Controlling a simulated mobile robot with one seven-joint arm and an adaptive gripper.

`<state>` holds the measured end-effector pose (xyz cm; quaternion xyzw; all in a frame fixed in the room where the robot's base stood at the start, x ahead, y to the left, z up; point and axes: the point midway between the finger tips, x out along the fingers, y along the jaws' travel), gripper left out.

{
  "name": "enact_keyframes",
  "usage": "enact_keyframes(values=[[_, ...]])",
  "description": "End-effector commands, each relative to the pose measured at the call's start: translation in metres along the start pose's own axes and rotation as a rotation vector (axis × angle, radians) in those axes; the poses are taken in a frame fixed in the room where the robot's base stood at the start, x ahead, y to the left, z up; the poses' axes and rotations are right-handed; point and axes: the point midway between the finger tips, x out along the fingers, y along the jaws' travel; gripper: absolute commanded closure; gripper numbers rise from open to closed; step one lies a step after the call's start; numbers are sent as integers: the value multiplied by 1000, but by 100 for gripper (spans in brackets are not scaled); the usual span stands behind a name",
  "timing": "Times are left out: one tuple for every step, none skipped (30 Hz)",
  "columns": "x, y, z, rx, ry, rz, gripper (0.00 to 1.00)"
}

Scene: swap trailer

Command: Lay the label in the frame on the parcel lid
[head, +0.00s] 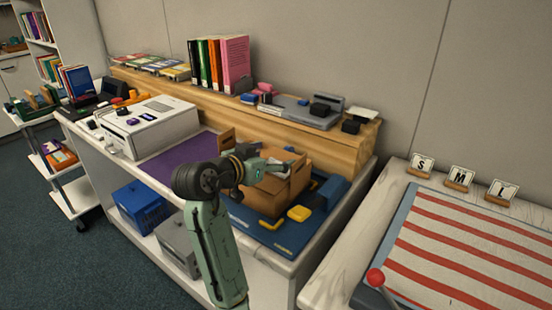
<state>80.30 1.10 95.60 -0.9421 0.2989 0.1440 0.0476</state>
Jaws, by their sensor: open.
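A brown cardboard parcel (262,203) stands on the dark blue mat on the counter, right of the middle. My gripper (277,168) is over the parcel's top, seen from the side, with its jaws open. My arm and gripper hide part of the parcel, and I cannot make out the frame on its lid. I cannot tell whether the gripper touches the parcel. A small white piece (363,113) at the right end of the wooden shelf may be the label, but it is too small to be sure.
A white printer-like machine (150,122) and a purple mat (180,157) are left of the parcel. Yellow pieces (299,213) lie to its right. Books (220,63) and a grey device (305,112) stand on the wooden shelf (270,122) behind. A striped board (470,250) lies at right.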

Motion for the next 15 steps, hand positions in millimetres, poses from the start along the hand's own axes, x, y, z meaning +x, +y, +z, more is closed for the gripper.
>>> enact_keyframes(values=[[-12, -2, 4, 1, 2, -7, 22], [-19, -2, 3, 2, 4, -6, 22], [-29, -2, 3, 2, 4, -7, 22], [-36, -2, 3, 2, 3, -7, 22], [-42, -1, 3, 3, 3, -6, 22], [-51, -2, 2, 2, 3, -7, 22], [-57, -2, 2, 2, 4, -6, 22], [-63, -1, 2, 2, 4, -6, 22], [-70, -1, 2, 2, 3, -6, 22], [-75, -1, 2, 2, 3, -5, 22], [-80, -1, 1, 2, 3, -5, 22], [-84, -1, 1, 2, 3, -4, 22], [-88, 0, 1, 1, 3, -3, 22], [-90, 0, 1, 1, 2, -3, 22], [-94, -1, 1, 0, 2, -4, 22]])
